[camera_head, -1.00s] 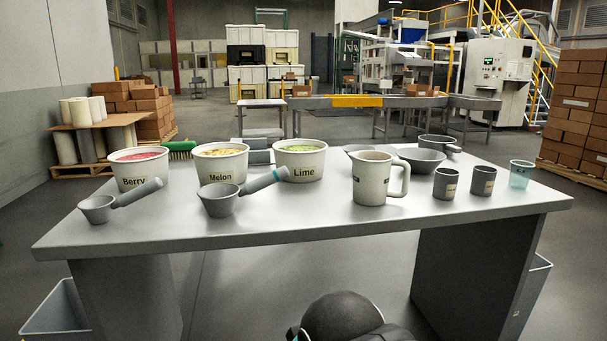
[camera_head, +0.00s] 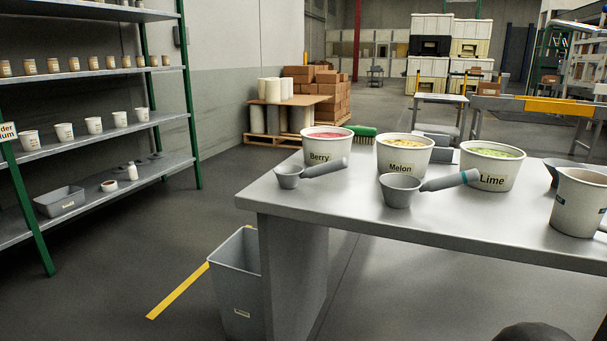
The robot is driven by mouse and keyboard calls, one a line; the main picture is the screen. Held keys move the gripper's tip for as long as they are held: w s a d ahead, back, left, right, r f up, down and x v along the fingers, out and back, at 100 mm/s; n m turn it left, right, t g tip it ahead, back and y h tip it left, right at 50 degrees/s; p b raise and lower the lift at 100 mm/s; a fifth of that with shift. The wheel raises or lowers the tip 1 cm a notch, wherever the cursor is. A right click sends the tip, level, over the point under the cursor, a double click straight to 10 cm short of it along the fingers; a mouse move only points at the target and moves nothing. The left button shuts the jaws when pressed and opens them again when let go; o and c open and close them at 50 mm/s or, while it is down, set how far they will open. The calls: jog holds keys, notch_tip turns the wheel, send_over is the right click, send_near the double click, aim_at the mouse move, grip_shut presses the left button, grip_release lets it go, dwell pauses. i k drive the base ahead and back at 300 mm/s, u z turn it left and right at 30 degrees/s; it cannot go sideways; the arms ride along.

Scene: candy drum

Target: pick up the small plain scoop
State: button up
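The small plain scoop (camera_head: 289,178) lies on the grey table at its left front, in front of the Berry tub (camera_head: 326,145). It is grey, with a plain grey handle pointing right and slightly up, and no coloured band. A larger grey scoop (camera_head: 400,190) with a teal band on its handle lies to its right, in front of the Melon tub (camera_head: 404,155). My gripper is not in view; only a dark rounded part, probably of my own arm, shows at the bottom right edge.
The Lime tub (camera_head: 490,166) and a pale jug (camera_head: 577,203) stand farther right on the table (camera_head: 350,215). A grey bin (camera_head: 235,285) stands on the floor by the table's left end. Shelves (camera_head: 100,75) stand at the left, with open floor between.

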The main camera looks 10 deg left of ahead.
aim_at(288, 176)
jog(key=k, duration=1.1)
jog(key=u, duration=0.8)
jog(key=i, duration=1.2)
jog(key=z, duration=0.15)
